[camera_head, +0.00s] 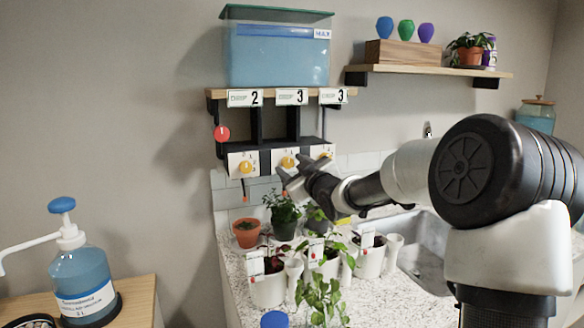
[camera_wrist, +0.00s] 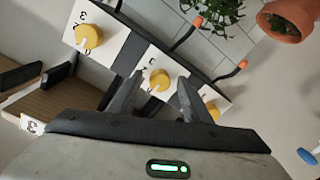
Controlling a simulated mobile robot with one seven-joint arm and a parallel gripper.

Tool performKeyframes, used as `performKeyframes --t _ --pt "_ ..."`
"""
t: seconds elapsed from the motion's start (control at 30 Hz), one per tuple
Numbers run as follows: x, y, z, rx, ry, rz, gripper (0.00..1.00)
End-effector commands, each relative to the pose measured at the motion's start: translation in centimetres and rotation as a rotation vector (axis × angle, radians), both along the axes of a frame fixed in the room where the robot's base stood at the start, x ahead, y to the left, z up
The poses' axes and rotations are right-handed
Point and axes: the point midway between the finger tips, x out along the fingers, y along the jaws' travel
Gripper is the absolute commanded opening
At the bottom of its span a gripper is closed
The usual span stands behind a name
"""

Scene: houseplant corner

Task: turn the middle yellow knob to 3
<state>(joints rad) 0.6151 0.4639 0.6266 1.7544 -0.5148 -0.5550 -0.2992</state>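The middle yellow knob (camera_head: 288,162) sits on a white dial plate under the tank shelf, between a left yellow knob (camera_head: 245,167) and a right one, partly hidden by my gripper. My gripper (camera_head: 293,171) is open just in front of the middle plate. In the wrist view, my gripper (camera_wrist: 160,84) has its two fingers spread, with the middle knob (camera_wrist: 158,77) between and beyond the tips. No contact can be made out. The other two knobs (camera_wrist: 88,37) (camera_wrist: 212,110) lie to either side. The pointer setting of the middle knob is too small to read. The card above it reads 3.
A blue-filled tank (camera_head: 276,54) stands above the dials, with number cards 2, 3 and 3 below it. Orange-tipped spouts (camera_wrist: 242,64) stick out under the plates. Potted plants (camera_head: 283,212) crowd the counter below my gripper. A pump bottle (camera_head: 82,280) stands at left.

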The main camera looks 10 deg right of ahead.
Motion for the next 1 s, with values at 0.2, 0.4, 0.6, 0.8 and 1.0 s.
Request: performKeyframes --t 0.2,0.4,0.6,0.8,1.0 --pt "-0.03 -0.02 0.01 0.000 0.000 0.000 0.09" --pt "-0.04 -0.01 0.02 0.006 0.001 0.000 0.04" --pt "-0.03 0.00 0.08 0.058 0.011 0.000 0.04" --pt "-0.03 0.03 0.12 0.181 0.036 0.001 0.04" --pt "-0.05 0.07 0.12 0.359 0.072 0.000 0.04"
